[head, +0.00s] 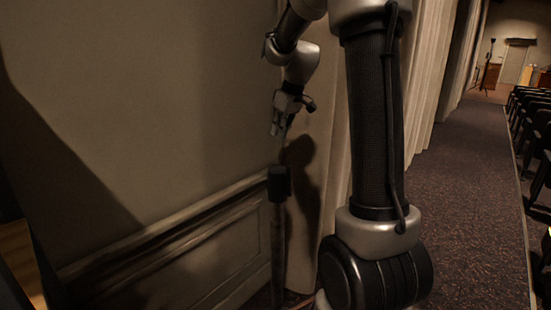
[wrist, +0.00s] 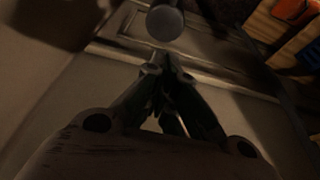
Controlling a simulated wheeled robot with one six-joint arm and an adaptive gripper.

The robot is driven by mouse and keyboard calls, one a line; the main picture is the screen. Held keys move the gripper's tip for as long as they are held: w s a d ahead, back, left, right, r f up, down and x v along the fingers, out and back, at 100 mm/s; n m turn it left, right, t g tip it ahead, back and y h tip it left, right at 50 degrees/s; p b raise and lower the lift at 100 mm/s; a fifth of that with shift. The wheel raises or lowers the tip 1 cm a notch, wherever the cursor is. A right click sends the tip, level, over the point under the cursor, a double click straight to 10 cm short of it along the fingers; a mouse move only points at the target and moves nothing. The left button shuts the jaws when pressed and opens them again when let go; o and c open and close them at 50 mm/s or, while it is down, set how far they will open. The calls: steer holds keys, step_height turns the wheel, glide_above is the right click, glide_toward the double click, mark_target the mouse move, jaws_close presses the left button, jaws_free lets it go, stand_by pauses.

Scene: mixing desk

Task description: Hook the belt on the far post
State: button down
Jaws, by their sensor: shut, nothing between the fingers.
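A dark post (head: 278,240) with a thicker black head stands close to the panelled wall. In the wrist view a round grey top (wrist: 165,22), which looks like the post's head, lies just beyond my fingertips. My gripper (head: 277,133) points down above the post head, with a visible gap between them in the head view. In the wrist view my gripper (wrist: 161,62) has its fingers together with nothing held. A second post is not clearly visible.
The wall (head: 120,110) with its moulding is close on the left, and a pale curtain (head: 425,90) hangs behind my arm. A carpeted aisle (head: 470,190) runs clear along rows of dark seats (head: 530,115). Orange and wooden items (wrist: 290,25) show at the wrist view's upper right.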

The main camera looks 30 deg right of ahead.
stand_by(0.3)
steer(key=x, duration=0.9)
steer(key=shift+f, duration=0.3)
steer(key=s, duration=0.1)
steer(key=s+d, duration=0.1)
steer(key=shift+s+f, duration=0.2)
steer(key=shift+s, duration=0.1)
steer(key=shift+s+d, duration=0.1)
steer(key=shift+s, duration=0.35)
